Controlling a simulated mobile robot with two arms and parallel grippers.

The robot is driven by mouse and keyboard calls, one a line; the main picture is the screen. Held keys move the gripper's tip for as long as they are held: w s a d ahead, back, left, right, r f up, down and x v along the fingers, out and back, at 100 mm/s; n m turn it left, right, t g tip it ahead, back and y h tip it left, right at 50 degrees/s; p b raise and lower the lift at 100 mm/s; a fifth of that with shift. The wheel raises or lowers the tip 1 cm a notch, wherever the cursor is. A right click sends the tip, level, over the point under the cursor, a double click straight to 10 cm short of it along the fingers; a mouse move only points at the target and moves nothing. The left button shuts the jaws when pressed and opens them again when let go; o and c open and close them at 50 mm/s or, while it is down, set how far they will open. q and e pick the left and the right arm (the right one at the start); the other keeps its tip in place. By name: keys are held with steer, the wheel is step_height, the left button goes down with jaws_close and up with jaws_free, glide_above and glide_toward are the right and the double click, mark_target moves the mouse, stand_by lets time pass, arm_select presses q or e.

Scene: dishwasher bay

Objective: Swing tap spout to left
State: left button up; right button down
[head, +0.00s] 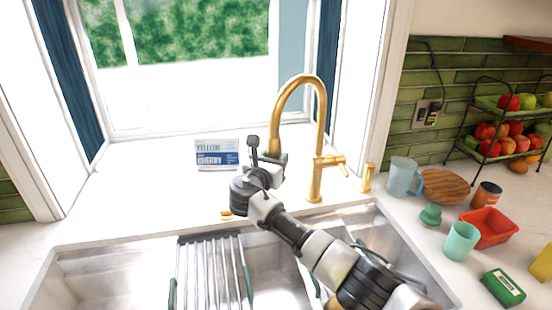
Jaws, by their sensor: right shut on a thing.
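A gold tap (322,120) stands on the counter behind the sink. Its tall spout arches over to the left, and its end hangs at my right gripper (265,154). My right gripper is shut on the spout near that end; the fingers and wrist partly hide the tip. The tap's lever handle (332,161) sticks out to the right of the upright body. My left gripper is not in view.
The steel sink (90,270) lies in front with a drying rack (210,270) across it. A blue and white sign (217,155) stands left of the spout. A jug (402,172), cup (461,241) and red tray (490,229) crowd the right counter. The left counter is clear.

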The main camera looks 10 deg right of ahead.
steer(key=shift+w+a, duration=0.35)
steer(key=shift+a, duration=0.05)
steer(key=c, duration=0.6)
jaws_free()
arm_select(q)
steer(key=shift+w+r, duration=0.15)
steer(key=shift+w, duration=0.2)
arm_select(e)
steer(key=shift+s, duration=0.1)
arm_select(q)
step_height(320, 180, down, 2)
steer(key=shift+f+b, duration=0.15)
steer(key=shift+b, duration=0.95)
arm_select(e)
steer(key=v, duration=1)
steer(key=shift+s+a, duration=0.2)
